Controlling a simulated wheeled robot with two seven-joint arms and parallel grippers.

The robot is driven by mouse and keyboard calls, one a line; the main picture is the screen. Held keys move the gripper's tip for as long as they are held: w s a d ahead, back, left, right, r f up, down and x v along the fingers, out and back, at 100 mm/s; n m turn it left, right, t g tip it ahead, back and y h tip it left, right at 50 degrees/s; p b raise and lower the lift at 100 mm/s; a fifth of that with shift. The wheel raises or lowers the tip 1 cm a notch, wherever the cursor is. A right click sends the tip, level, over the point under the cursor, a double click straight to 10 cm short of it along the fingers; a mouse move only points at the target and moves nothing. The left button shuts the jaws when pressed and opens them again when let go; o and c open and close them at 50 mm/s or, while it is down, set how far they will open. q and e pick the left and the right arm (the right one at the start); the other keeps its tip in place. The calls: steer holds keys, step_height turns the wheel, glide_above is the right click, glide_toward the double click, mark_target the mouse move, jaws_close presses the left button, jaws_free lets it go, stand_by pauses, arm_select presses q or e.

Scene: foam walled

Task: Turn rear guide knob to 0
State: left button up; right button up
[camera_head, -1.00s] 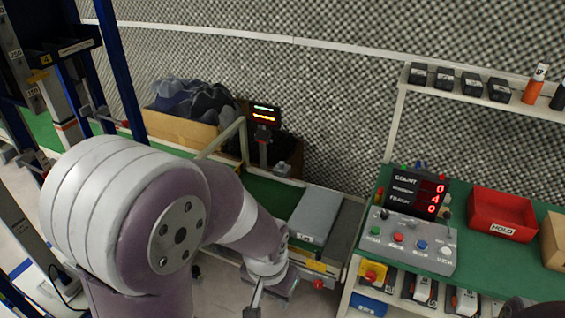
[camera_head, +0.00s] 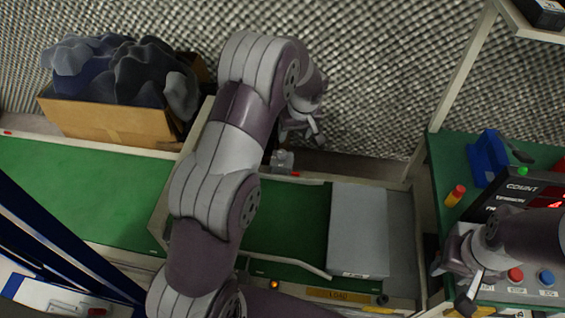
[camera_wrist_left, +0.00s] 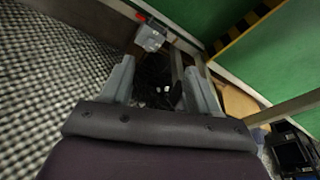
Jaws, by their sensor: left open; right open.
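My left gripper (camera_head: 302,132) is open and empty, reached past the back edge of the conveyor. A small grey fitting (camera_head: 283,160) with a red part sits at the conveyor's rear side, just below the gripper. It may hold the rear guide knob, but no dial or number is readable. In the left wrist view the grey fitting (camera_wrist_left: 150,37) lies beyond my open left fingers (camera_wrist_left: 160,68), apart from them. My right gripper (camera_head: 451,286) is open and empty above the control box at the right.
The green conveyor (camera_head: 80,190) carries a grey slab (camera_head: 358,230) at its right end. A cardboard box (camera_head: 110,120) of dark items stands behind it. A foam wall (camera_head: 380,70) closes the back. The count display (camera_head: 525,190) stands at the right.

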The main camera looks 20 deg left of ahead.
mark_target(282, 152)
arm_select(q)
steer(key=w+a+f+n+b, duration=0.1)
steer(key=w+a+f+b, duration=0.1)
steer(key=f, duration=0.6)
steer(key=w+a+f+n+y+b, duration=0.1)
steer(key=w+a+f+b, duration=0.1)
steer(key=w+f, duration=0.3)
steer(key=w+a+f+n+b, duration=0.2)
steer(key=w+a+f, duration=0.1)
steer(key=f, duration=0.7)
steer(key=shift+w+a+f+y, duration=0.3)
steer(key=shift+a+f, duration=0.1)
steer(key=shift+a, duration=0.1)
arm_select(e)
step_height(282, 152, down, 9)
steer(key=shift+a, duration=0.15)
arm_select(q)
steer(key=c, duration=1)
